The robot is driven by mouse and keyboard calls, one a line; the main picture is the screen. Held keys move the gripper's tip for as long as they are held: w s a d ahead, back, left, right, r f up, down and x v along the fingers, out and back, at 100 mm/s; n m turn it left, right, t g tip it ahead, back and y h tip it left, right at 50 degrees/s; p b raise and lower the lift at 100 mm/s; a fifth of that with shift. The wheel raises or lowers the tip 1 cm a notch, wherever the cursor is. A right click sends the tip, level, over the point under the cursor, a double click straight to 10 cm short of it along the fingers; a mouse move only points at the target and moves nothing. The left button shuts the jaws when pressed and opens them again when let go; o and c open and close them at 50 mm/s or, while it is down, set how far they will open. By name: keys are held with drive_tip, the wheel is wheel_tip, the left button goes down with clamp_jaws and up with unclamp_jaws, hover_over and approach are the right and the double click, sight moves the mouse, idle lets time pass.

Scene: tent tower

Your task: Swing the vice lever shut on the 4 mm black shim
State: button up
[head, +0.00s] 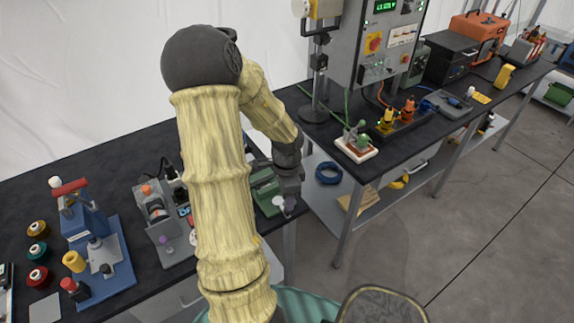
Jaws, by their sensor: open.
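A small green vice (264,190) sits near the front edge of the black bench, partly behind my arm. My gripper (287,196) points down at the right side of the vice. It is open. A pale grey round piece (278,202) shows beside the fingers; I cannot tell whether it is the lever's knob or part of the gripper. I cannot make out the black shim, and the lever's position is unclear. Whether the fingers touch the lever cannot be told from this view.
My tan arm covers the middle of the bench. A blue press (88,220) with a red handle and several spools stand at the left. A grey fixture (158,215) stands left of the arm. A grey control box (385,45) stands on the right bench.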

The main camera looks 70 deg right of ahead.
wheel_tip(320, 180, up, 12)
drive_tip(key=p, duration=0.1)
drive_tip(key=shift+r, duration=0.25)
idle(0.5)
drive_tip(key=w+a+f+n, duration=0.2)
drive_tip(key=w+a+n, duration=1.1)
drive_tip(key=w+a, duration=0.25)
drive_tip(key=w+a+n+t, duration=0.1)
drive_tip(key=a+n, duration=0.7)
drive_tip(key=a, duration=0.3)
drive_tip(key=w+a+n+t, duration=0.1)
drive_tip(key=w+a+n, duration=0.1)
drive_tip(key=a+n, duration=0.6)
drive_tip(key=a, duration=0.3)
drive_tip(key=shift+w+a+f+t, duration=0.15)
drive_tip(key=shift+w+t, duration=0.1)
drive_tip(key=shift+t, duration=0.05)
